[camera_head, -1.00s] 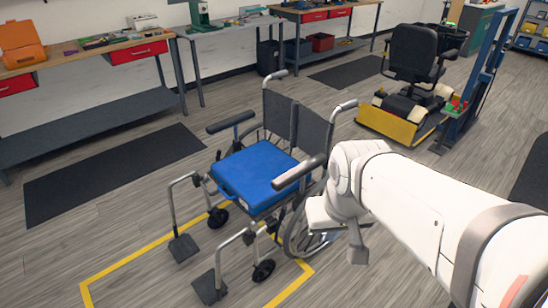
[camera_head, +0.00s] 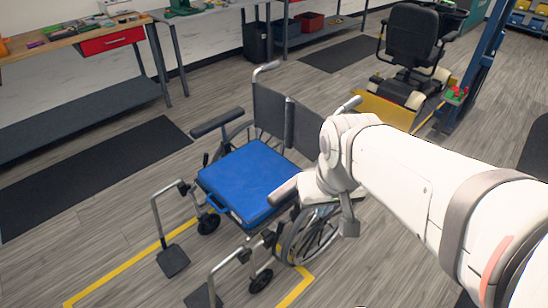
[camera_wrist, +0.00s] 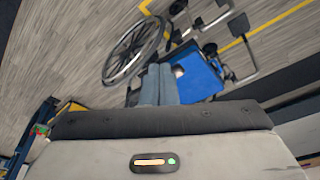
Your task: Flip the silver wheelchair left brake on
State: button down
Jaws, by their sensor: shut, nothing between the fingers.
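The silver wheelchair (camera_head: 243,121) stands on the floor with a blue seat cushion (camera_head: 250,178) and dark backrest, its footrests toward the lower left. Its left big wheel (camera_head: 314,238) is partly behind my arm. I cannot clearly make out the left brake lever beside that wheel. In the wrist view the same wheel (camera_wrist: 133,50) and the blue cushion (camera_wrist: 204,82) lie beyond my fingers. My gripper (camera_wrist: 157,72) is shut and empty, its two grey fingers side by side.
Yellow floor tape (camera_head: 118,272) marks out the wheelchair's place. A mobility scooter (camera_head: 408,60) stands behind it on the right. Workbenches (camera_head: 75,50) line the back wall. A black mat (camera_head: 100,170) lies to the left; the floor between is clear.

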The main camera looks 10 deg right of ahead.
jog(key=shift+d, duration=0.1)
jog(key=w+a+f+m+g+y+b, duration=0.3)
jog(key=f+y+b, duration=0.4)
jog(key=f, duration=0.6)
jog(key=w+a+f+m+g+y+b, duration=0.1)
jog(key=w+a+f+y+b, duration=0.3)
jog(key=f+b, duration=0.75)
jog(key=w+d+f+m+t+y+b, duration=0.2)
jog(key=w+f+t, duration=0.15)
jog(key=f, duration=0.25)
jog(key=w+d+f+m+t+y+b, duration=0.2)
jog(key=w+d+f+t, duration=0.15)
jog(key=f, duration=0.25)
jog(key=m+t+h+b, duration=0.4)
jog(key=m+t+b, duration=0.2)
jog(key=t, duration=0.3)
send_near(279, 233)
jog(key=w+d+r, duration=0.1)
jog(key=d, duration=0.5)
jog(key=shift+w+a+r, duration=0.1)
jog(key=b+x, duration=0.2)
jog(key=x, duration=0.8)
jog(key=shift+a, duration=0.1)
